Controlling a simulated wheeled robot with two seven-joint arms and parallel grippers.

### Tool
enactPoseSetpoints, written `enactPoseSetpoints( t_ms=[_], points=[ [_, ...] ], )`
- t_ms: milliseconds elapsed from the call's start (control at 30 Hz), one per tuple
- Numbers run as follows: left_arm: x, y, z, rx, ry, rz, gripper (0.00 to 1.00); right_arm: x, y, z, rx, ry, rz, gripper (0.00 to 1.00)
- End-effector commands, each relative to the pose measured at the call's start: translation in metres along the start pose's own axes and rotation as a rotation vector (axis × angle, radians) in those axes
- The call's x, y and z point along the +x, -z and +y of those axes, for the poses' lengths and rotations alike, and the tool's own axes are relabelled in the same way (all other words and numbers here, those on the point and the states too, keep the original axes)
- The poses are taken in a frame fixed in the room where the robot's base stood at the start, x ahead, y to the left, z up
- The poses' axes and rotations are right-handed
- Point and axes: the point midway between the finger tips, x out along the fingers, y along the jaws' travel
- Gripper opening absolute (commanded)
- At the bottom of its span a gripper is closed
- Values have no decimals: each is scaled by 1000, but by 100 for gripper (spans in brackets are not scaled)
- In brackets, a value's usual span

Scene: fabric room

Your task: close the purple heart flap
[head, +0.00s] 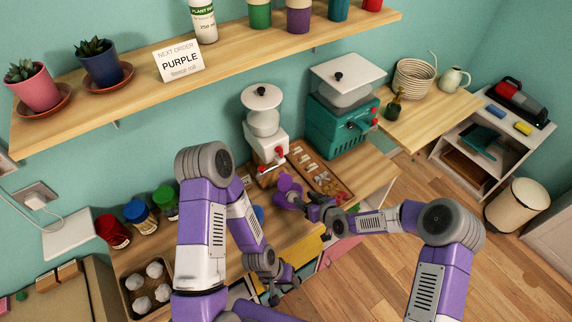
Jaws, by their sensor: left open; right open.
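A purple rounded piece (286,185), which looks like the heart flap, stands raised above the wooden worktop near the white machine. Its heart outline is hard to make out at this size. My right gripper (301,204) is open just to the right of and below the purple piece. I cannot tell whether its fingers touch it. The piece's lower part and its hinge are partly hidden by the gripper. My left gripper (287,288) is open and empty, low at the worktop's front edge, apart from the flap.
A white machine (263,133) and a teal machine (337,126) stand behind. A brown tray (326,176) of small pieces lies to the right of the flap. Several lidded jars (139,214) and a tray of white lumps (127,291) are at left.

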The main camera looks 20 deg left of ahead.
Motion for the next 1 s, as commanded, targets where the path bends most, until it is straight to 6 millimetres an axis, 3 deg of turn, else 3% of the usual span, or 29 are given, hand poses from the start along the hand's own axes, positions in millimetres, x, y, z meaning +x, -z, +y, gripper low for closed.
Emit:
enactPoseSetpoints(
  t_ms=[33, 100, 200, 700, 1000],
  points=[
    [-6, 0, 2, 0, 0, 0, 52, 7, 24, -4, -58, 10, 46, 49],
    [-7, 0, 2, 0, 0, 0, 52, 13, 43, -8, -118, 19, 91, 49],
    [-7, 0, 2, -1, 0, -1, 52, 20, 56, -11, -160, 23, 124, 49],
    [-8, 0, 3, -1, 0, -1, 52, 80, 64, -13, -164, 24, 128, 49],
    [-8, 0, 3, 0, 0, 0, 52, 93, 66, -13, -162, 23, 126, 49]
  ],
)
